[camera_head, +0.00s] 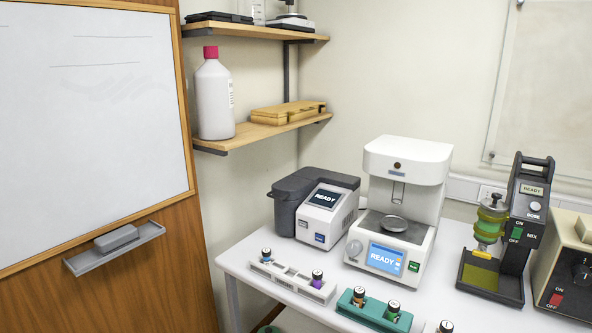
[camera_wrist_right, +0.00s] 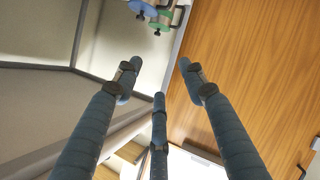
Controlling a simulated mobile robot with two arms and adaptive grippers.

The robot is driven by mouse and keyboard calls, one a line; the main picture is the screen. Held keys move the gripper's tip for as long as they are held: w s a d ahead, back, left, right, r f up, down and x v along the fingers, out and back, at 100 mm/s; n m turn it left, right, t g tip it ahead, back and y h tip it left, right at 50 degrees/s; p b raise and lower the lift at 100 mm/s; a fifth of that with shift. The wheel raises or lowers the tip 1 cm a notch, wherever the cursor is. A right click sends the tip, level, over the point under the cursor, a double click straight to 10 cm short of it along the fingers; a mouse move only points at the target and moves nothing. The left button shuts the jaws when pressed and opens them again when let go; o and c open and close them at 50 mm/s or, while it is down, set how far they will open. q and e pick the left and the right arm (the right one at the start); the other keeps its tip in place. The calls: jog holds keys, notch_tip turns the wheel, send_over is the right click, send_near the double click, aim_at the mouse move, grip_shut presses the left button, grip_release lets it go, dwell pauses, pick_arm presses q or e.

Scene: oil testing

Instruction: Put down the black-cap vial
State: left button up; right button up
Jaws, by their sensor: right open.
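Several vials with dark caps show in the head view. A blue-banded vial (camera_head: 266,256) and a purple-banded vial (camera_head: 317,281) stand in a white rack (camera_head: 287,281). Two more vials, one at the left (camera_head: 358,298) and one at the right (camera_head: 392,312), stand in a teal rack (camera_head: 372,318). Another vial (camera_head: 445,327) is cut off at the bottom edge. I cannot tell which is the black-cap vial. My right gripper (camera_wrist_right: 160,78) shows in the wrist view with three fingers spread, open and empty. My left gripper is not in view.
On the white table (camera_head: 238,262) stand a grey analyzer (camera_head: 323,205), a white analyzer (camera_head: 400,200) and a dark mixer (camera_head: 505,235). A beige box (camera_head: 567,262) is at the right. Wall shelves (camera_head: 262,130) and a whiteboard (camera_head: 90,120) are at the left.

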jog(key=s+d+f+m+g+h, duration=0.3)
jog(key=s+d+f+m, duration=0.15)
jog(key=s+f, duration=0.65)
jog(key=s+d+f+m+g+h, duration=0.25)
jog(key=s+d+f+m, duration=0.2)
jog(key=s+f, duration=0.65)
jog(key=s+d+f+m+g, duration=0.1)
jog(key=s+f+m+g, duration=0.1)
jog(key=s, duration=1.2)
jog(key=s+d+f+m+g+h, duration=0.1)
jog(key=s+d+f+g, duration=0.1)
jog(key=s, duration=1.2)
jog(key=shift+d+f+m+g, duration=0.25)
jog(key=shift+f+m+g, duration=0.2)
jog(key=shift+g, duration=0.2)
